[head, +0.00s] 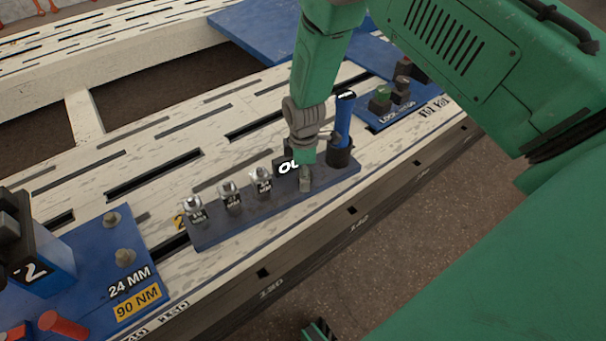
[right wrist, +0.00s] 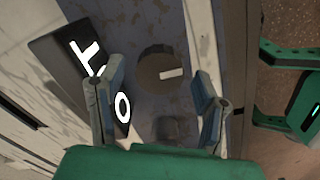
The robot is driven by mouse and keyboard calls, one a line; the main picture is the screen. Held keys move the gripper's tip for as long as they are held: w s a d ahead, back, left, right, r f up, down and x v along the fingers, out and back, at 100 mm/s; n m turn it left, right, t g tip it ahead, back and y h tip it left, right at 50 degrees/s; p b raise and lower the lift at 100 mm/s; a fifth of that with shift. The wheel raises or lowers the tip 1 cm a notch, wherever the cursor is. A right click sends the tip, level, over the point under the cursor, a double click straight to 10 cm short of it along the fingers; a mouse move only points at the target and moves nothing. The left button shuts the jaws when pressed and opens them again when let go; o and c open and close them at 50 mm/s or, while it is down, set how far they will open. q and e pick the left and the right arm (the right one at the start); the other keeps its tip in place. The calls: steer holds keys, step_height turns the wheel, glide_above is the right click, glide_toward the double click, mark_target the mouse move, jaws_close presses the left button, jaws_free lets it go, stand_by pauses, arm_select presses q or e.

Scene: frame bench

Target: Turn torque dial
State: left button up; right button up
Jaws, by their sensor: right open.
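A dark rack bar (head: 215,231) lies along the pale slotted bench. My right gripper (head: 306,180) points down over its right part, in front of a black plate with white letters (head: 287,168). In the right wrist view this gripper (right wrist: 155,108) is open, its fingers apart with nothing gripped. Beyond the fingertips is a round dark brown disc (right wrist: 155,78) with a white bar mark; I cannot tell for certain that it is the torque dial. The lettered plate (right wrist: 75,70) is partly behind one finger. A green and dark part, seemingly my left gripper (head: 318,330), shows at the bottom edge.
A blue-handled tool (head: 344,118) stands upright in a dark cup (head: 341,152) just right of my gripper. Several metal sockets (head: 229,196) stand left on the bar. A blue plate marked 90 NM (head: 75,260) is at lower left. Another blue plate with knobs (head: 395,112) is at right.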

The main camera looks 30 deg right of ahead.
steer(key=shift+d+f, duration=0.1)
steer(key=shift+d, duration=0.2)
steer(key=c, duration=1.1)
steer(key=shift+c, duration=0.2)
